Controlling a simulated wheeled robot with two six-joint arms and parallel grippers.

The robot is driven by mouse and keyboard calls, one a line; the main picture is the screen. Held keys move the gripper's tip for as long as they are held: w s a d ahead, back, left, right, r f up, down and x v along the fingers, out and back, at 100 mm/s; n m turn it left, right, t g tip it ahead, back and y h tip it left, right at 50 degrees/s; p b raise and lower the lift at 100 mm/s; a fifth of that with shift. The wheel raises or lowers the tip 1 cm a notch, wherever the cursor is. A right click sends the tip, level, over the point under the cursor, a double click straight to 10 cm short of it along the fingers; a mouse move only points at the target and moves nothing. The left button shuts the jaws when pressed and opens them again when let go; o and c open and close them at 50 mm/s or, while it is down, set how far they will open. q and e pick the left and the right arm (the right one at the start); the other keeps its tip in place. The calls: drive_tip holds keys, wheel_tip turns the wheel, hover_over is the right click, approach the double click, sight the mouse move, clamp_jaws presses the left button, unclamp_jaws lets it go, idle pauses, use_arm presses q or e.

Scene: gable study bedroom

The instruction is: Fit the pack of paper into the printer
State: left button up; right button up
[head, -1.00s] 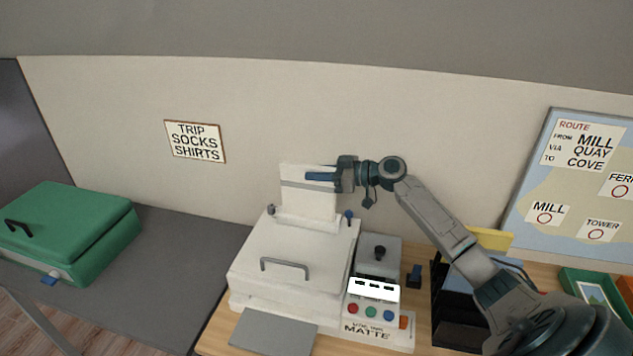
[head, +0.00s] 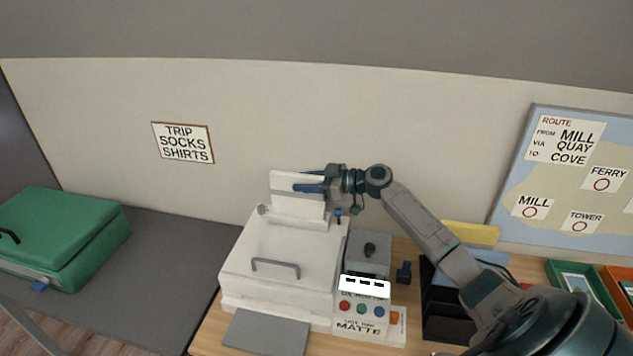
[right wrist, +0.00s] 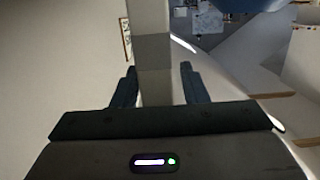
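The pack of paper (head: 297,206) is white with a grey band. It stands upright in the feed at the back of the white printer (head: 285,250), its lower edge hidden. My right gripper (head: 308,185) is at the upper part of the pack from the right, one finger in front of it. In the right wrist view the pack (right wrist: 153,50) runs between the two fingers of the gripper (right wrist: 157,88). The fingers are spread, with a gap visible on the right side, so the gripper is open around the pack. My left gripper is not in view.
A grey unit with a dark knob (head: 370,250) and a button panel (head: 365,309) adjoin the printer on the right. A black file holder (head: 440,305) stands under my right arm. A green suitcase (head: 65,235) lies on the grey surface at the left.

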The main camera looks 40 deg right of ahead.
drive_tip(key=shift+s+d+f, duration=0.1)
drive_tip(key=shift+s+d, duration=0.15)
drive_tip(key=b+v, duration=0.4)
drive_tip(key=v, duration=0.7)
drive_tip(key=shift+s+d, duration=0.1)
